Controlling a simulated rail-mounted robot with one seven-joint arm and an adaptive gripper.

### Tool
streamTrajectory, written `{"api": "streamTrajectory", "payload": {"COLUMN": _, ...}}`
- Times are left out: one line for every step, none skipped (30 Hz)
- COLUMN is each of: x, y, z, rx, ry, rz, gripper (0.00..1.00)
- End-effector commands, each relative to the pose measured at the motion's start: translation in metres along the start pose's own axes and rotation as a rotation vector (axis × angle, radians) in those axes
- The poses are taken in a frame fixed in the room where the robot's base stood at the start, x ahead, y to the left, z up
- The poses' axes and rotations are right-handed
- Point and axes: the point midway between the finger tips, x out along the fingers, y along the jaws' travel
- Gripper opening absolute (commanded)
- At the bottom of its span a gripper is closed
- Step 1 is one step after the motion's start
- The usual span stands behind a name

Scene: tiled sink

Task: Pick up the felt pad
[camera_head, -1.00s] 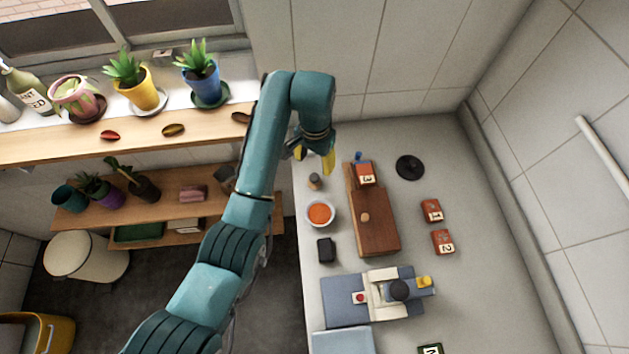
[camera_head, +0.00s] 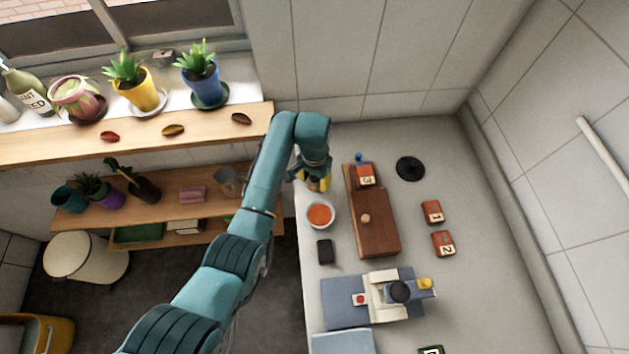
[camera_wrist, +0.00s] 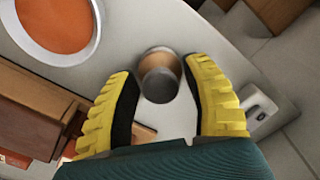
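My gripper (camera_head: 316,184) is low over the left edge of the counter, just above the bowl in the head view. In the wrist view my gripper (camera_wrist: 162,82) has its two yellow fingers with black pads spread apart. A small round piece with a tan side and a dark grey end (camera_wrist: 160,76) shows between the fingertips, with a gap on each side. I cannot tell for sure whether it is the felt pad. In the head view this piece is mostly hidden by the fingers. A flat black disc (camera_head: 410,168) lies at the back of the counter.
A white bowl with orange contents (camera_head: 320,214) stands close to my gripper. A wooden box (camera_head: 376,222) with a red block (camera_head: 363,175) is to the right. Two red blocks (camera_head: 432,211) (camera_head: 443,243), a black block (camera_head: 325,251) and a grey-blue device (camera_head: 375,297) are nearby.

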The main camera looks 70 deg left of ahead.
Motion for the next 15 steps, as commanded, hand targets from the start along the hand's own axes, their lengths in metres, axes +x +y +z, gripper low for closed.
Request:
{"api": "streamTrajectory", "payload": {"x": -0.0001, "y": 0.0000, "z": 0.0000, "rx": 0.000, "ry": 0.000, "rz": 0.000, "gripper": 0.37}}
{"api": "streamTrajectory", "payload": {"x": -0.0001, "y": 0.0000, "z": 0.0000, "rx": 0.000, "ry": 0.000, "rz": 0.000, "gripper": 0.31}}
{"api": "streamTrajectory", "payload": {"x": -0.0001, "y": 0.0000, "z": 0.0000, "rx": 0.000, "ry": 0.000, "rz": 0.000, "gripper": 0.24}}
{"api": "streamTrajectory", "payload": {"x": -0.0001, "y": 0.0000, "z": 0.0000, "rx": 0.000, "ry": 0.000, "rz": 0.000, "gripper": 0.18}}
{"api": "streamTrajectory", "payload": {"x": -0.0002, "y": 0.0000, "z": 0.0000, "rx": 0.000, "ry": 0.000, "rz": 0.000, "gripper": 0.12}}
{"api": "streamTrajectory", "payload": {"x": -0.0002, "y": 0.0000, "z": 0.0000, "rx": 0.000, "ry": 0.000, "rz": 0.000, "gripper": 0.05}}
{"api": "streamTrajectory", "payload": {"x": -0.0002, "y": 0.0000, "z": 0.0000, "rx": 0.000, "ry": 0.000, "rz": 0.000, "gripper": 0.00}}
{"api": "streamTrajectory", "payload": {"x": -0.0002, "y": 0.0000, "z": 0.0000, "rx": 0.000, "ry": 0.000, "rz": 0.000, "gripper": 0.00}}
{"api": "streamTrajectory", "payload": {"x": -0.0003, "y": 0.0000, "z": 0.0000, "rx": 0.000, "ry": 0.000, "rz": 0.000, "gripper": 0.00}}
{"api": "streamTrajectory", "payload": {"x": -0.0004, "y": 0.0000, "z": -0.0001, "rx": 0.000, "ry": 0.000, "rz": 0.000, "gripper": 0.00}}
{"api": "streamTrajectory", "payload": {"x": -0.0004, "y": 0.0000, "z": -0.0001, "rx": 0.000, "ry": 0.000, "rz": 0.000, "gripper": 0.00}}
{"api": "streamTrajectory", "payload": {"x": -0.0005, "y": 0.0000, "z": -0.0001, "rx": 0.000, "ry": 0.000, "rz": 0.000, "gripper": 0.00}}
{"api": "streamTrajectory", "payload": {"x": -0.0005, "y": 0.0000, "z": -0.0001, "rx": 0.000, "ry": 0.000, "rz": 0.000, "gripper": 0.00}}
{"api": "streamTrajectory", "payload": {"x": -0.0005, "y": 0.0000, "z": -0.0001, "rx": 0.000, "ry": 0.000, "rz": 0.000, "gripper": 0.00}}
{"api": "streamTrajectory", "payload": {"x": -0.0008, "y": 0.0000, "z": -0.0002, "rx": 0.000, "ry": 0.001, "rz": 0.000, "gripper": 0.00}}
